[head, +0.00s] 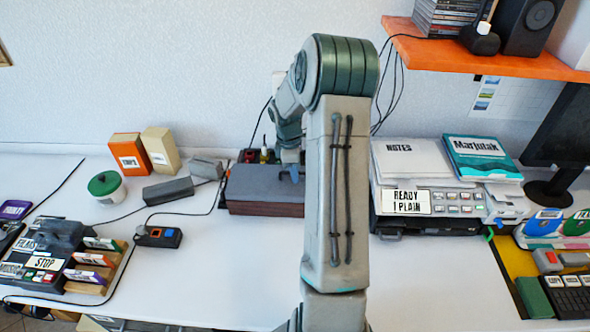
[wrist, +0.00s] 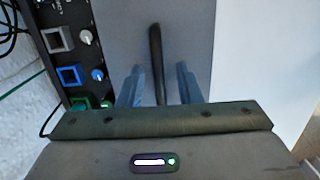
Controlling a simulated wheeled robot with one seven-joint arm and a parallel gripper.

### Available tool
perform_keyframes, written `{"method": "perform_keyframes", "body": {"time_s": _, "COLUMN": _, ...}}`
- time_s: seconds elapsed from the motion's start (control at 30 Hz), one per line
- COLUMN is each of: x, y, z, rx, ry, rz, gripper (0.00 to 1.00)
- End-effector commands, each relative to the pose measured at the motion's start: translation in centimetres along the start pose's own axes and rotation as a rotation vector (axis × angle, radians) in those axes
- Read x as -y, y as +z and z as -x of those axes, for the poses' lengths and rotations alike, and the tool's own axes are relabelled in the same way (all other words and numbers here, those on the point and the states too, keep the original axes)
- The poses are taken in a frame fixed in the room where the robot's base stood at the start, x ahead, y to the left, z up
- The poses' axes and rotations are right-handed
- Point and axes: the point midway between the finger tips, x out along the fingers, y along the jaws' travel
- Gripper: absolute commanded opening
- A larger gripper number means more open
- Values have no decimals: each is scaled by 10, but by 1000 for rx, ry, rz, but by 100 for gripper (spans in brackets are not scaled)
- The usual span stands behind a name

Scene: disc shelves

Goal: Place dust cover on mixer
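The dust cover seems to be the flat grey panel (head: 262,181) on a dark brown, wood-coloured body left of my arm. In the wrist view the grey panel (wrist: 195,35) fills the middle, with a black bar handle (wrist: 156,50) on it. My gripper (wrist: 159,80) has blue fingers, one on each side of the handle, with gaps between fingers and handle. In the head view only a small blue part of my gripper (head: 290,173) shows over the panel. The mixer, a black unit with knobs and square buttons (wrist: 75,55), shows along the panel's left edge; how much the panel covers is unclear.
Grey blocks (head: 168,190) and a small black button box (head: 158,237) lie to the left. An orange shelf (head: 480,60) overhangs at upper right. The front middle of the white table (head: 230,270) is clear.

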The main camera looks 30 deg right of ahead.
Motion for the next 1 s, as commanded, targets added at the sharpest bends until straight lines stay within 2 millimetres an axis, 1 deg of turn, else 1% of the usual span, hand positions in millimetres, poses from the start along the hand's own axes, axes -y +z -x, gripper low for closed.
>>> {"method": "perform_keyframes", "body": {"time_s": 0.17, "x": -1, "y": 0, "z": 11, "rx": 0, "ry": 2, "rz": -1, "gripper": 32}}
{"method": "perform_keyframes", "body": {"time_s": 0.27, "x": -1, "y": 0, "z": 28, "rx": 0, "ry": 5, "rz": 0, "gripper": 32}}
{"method": "perform_keyframes", "body": {"time_s": 0.5, "x": -1, "y": 0, "z": 80, "rx": 0, "ry": 5, "rz": -1, "gripper": 32}}
{"method": "perform_keyframes", "body": {"time_s": 0.6, "x": 0, "y": 0, "z": 98, "rx": 0, "ry": 4, "rz": 0, "gripper": 32}}
{"method": "perform_keyframes", "body": {"time_s": 0.7, "x": -1, "y": 0, "z": 111, "rx": 0, "ry": 3, "rz": 1, "gripper": 32}}
{"method": "perform_keyframes", "body": {"time_s": 0.8, "x": 0, "y": 0, "z": 119, "rx": 0, "ry": 1, "rz": 0, "gripper": 32}}
{"method": "perform_keyframes", "body": {"time_s": 0.9, "x": 8, "y": -5, "z": 129, "rx": 1, "ry": 11, "rz": -19, "gripper": 32}}
{"method": "perform_keyframes", "body": {"time_s": 0.97, "x": 19, "y": -12, "z": 137, "rx": 3, "ry": 22, "rz": -44, "gripper": 32}}
{"method": "perform_keyframes", "body": {"time_s": 1.0, "x": 29, "y": -17, "z": 143, "rx": 2, "ry": 33, "rz": -70, "gripper": 32}}
